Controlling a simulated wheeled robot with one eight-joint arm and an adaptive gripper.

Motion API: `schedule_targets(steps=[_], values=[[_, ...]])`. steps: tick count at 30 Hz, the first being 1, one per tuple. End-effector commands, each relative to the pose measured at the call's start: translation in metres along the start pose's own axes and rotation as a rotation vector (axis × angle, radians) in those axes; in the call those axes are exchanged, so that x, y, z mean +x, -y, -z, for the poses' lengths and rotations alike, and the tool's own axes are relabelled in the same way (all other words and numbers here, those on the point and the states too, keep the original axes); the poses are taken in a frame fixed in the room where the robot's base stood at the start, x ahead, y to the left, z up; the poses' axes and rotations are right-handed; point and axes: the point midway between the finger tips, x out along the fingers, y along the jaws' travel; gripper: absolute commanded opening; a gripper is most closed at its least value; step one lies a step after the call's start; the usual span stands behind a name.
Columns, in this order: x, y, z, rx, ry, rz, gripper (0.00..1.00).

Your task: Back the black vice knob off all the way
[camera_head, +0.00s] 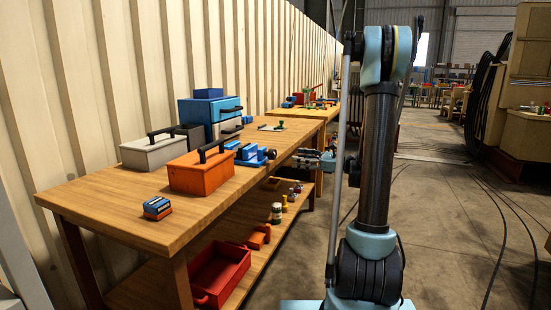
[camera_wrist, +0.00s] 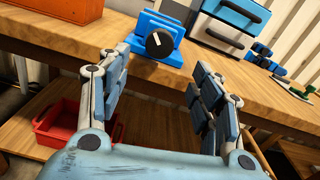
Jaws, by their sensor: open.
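The blue vice (camera_wrist: 172,57) sits at the front edge of the wooden workbench in the wrist view. Its round black knob (camera_wrist: 159,44) faces me and carries a white line mark. In the head view the vice (camera_head: 248,155) stands right of the orange toolbox, with the knob (camera_head: 271,154) at its right end. My gripper (camera_wrist: 162,68) is open and empty. Its two padded fingers spread left and right, with the knob beyond them and between them in the picture, apparently untouched. In the head view my gripper (camera_head: 308,158) is partly hidden behind my arm.
An orange toolbox (camera_wrist: 62,6) is left of the vice. A blue-and-white case (camera_wrist: 226,28) stands behind it to the right. The workbench (camera_head: 120,205) also bears a grey toolbox (camera_head: 150,153) and a small blue box (camera_head: 157,208). A red bin (camera_head: 218,275) lies on the lower shelf.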

Motion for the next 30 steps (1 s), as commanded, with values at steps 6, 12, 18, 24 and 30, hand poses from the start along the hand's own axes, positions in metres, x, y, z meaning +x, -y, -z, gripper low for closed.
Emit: schedule_targets(steps=[6, 12, 18, 24, 30], values=[[0.035, -0.001, 0.000, 0.000, 0.000, -0.004, 0.59], [0.065, -0.001, 0.000, 0.000, 0.000, -0.004, 0.59], [0.093, -0.001, 0.000, -0.001, 0.000, -0.003, 0.59], [0.110, -0.001, 0.000, -0.001, 0.000, -0.002, 0.59], [0.114, 0.000, 0.000, -0.001, -0.001, 0.000, 0.59]])
